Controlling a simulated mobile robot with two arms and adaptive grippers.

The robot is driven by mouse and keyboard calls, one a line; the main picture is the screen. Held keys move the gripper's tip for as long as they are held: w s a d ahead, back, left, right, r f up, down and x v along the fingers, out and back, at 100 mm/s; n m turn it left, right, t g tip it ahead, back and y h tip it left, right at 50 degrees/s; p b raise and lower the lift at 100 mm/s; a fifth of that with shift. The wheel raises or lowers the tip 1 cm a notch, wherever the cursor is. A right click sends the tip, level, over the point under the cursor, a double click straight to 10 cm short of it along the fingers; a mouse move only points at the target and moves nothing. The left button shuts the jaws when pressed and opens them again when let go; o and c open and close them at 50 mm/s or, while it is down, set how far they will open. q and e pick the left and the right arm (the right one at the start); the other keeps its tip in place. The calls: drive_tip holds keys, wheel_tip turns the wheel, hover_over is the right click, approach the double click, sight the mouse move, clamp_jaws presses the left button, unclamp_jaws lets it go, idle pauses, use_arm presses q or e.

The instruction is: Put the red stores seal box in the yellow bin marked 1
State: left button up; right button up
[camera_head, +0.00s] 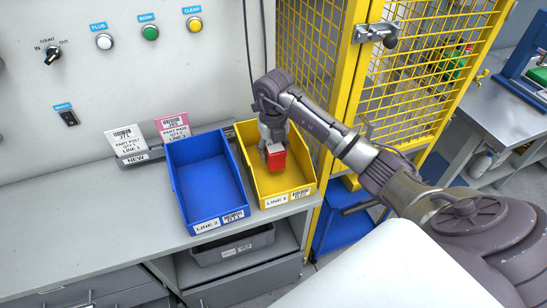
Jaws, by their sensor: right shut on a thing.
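The red stores seal box (277,162) is held in my right gripper (273,147), which points down and is shut on it. The box hangs over or inside the yellow bin (288,197), whose front label reads "LINE 1". I cannot tell whether the box touches the bin floor. The bin stands at the right end of the grey bench, and the part of it behind the gripper and box is hidden. My left gripper is not in view.
A blue bin (207,178) marked "LINE 2" stands directly left of the yellow one and looks empty. A white card (126,140) and a pink card (173,127) stand behind. A yellow mesh guard (318,55) rises to the right. The bench's left part is clear.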

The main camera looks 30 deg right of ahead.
wheel_tip(320, 180, down, 2)
drive_tip(key=shift+f+p, duration=0.25)
drive_tip(key=shift+p, duration=0.15)
drive_tip(key=shift+f, duration=0.4)
drive_tip(key=shift+f, duration=0.1)
drive_tip(key=shift+f, duration=0.15)
drive_tip(key=o, duration=1.2)
